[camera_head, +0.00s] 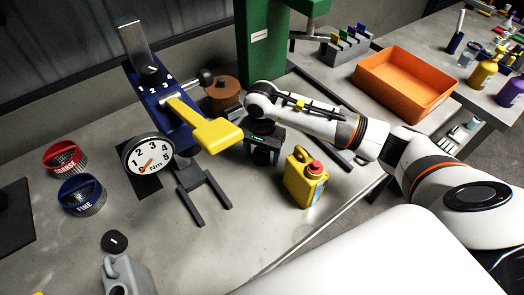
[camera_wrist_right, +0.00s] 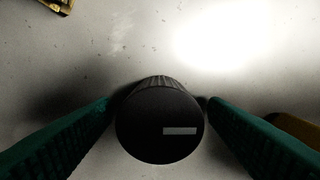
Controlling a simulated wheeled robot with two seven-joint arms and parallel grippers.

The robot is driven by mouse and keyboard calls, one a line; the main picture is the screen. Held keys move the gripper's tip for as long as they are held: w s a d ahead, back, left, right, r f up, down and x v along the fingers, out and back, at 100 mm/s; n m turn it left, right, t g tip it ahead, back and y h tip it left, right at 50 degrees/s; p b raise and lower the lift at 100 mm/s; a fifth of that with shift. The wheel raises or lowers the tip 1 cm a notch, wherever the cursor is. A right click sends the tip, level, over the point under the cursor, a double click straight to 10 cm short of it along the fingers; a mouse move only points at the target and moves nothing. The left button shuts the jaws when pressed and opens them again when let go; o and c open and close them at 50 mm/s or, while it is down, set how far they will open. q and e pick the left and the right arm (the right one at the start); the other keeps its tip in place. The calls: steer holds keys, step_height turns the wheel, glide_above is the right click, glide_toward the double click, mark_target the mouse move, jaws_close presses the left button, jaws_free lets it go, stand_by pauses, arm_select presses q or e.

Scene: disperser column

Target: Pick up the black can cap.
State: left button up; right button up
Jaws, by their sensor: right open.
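In the right wrist view, a round black cap (camera_wrist_right: 158,125) with a ribbed side and a pale bar on its top sits between the two fingers of my right gripper (camera_wrist_right: 160,112). The fingers stand on either side of it, open. In the head view, my right gripper (camera_head: 263,150) points down at the bench near the middle, and the dark shape below it is mostly hidden. My left gripper is not in view.
A yellow can (camera_head: 303,182) with a red cap stands close to the right gripper. A yellow lever (camera_head: 220,135), a dial gauge (camera_head: 148,155) and a dark fork are to its left. An orange tray (camera_head: 403,85) is at the right. The front bench is fairly clear.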

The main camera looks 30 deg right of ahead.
steer(key=shift+c, duration=0.6)
steer(key=c, duration=0.9)
